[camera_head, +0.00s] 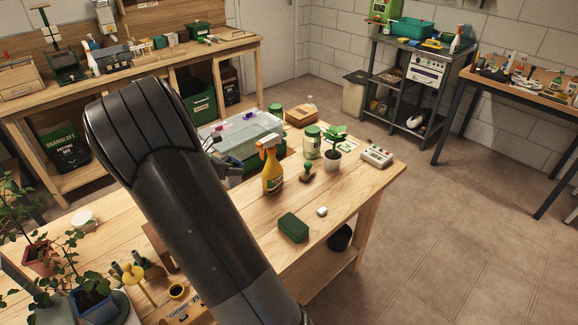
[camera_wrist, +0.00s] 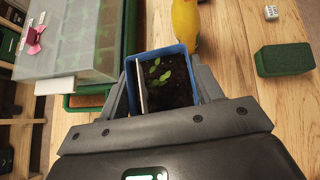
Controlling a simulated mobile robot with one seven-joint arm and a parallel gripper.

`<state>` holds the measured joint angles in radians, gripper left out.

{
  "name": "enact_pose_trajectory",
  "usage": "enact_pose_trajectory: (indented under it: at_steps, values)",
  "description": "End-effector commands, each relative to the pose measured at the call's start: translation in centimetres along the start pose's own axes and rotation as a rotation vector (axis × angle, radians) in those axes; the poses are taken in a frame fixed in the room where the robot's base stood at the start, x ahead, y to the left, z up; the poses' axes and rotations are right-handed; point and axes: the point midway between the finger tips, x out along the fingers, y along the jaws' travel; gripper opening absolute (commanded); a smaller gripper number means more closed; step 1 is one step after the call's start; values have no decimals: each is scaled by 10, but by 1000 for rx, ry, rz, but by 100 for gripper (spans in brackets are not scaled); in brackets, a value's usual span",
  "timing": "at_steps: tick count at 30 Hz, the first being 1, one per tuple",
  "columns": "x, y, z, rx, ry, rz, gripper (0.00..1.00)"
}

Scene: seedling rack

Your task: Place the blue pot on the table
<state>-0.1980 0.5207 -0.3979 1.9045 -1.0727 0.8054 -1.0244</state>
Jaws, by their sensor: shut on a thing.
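In the wrist view a square blue pot (camera_wrist: 184,50) with dark soil, small green leaves and a pale upright label is between the fingers of my gripper (camera_wrist: 163,88). The fingers press on its two sides. Wooden table (camera_wrist: 222,60) shows beyond it; I cannot tell whether the pot's base touches the table. In the head view my black arm hides the held pot and most of the gripper. The table (camera_head: 340,200) there is the light wood one in front. Another blue pot (camera_head: 92,303) with a leafy plant stands at the lower left.
A clear-lidded seedling tray (camera_wrist: 80,40) stands just left of the held pot. A yellow spray bottle (camera_head: 272,170) is close beyond it.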

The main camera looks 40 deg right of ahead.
Motion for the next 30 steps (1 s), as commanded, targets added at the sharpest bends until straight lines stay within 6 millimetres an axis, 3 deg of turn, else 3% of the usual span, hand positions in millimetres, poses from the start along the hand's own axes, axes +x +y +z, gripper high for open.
enact_pose_trajectory:
  at_steps: [7,15,30]
  values:
    - [7,-16,10,73,0,-97,30]
    - [36,-18,-28,74,-1,-105,30]
    - [66,-18,-66,77,-1,-103,30]
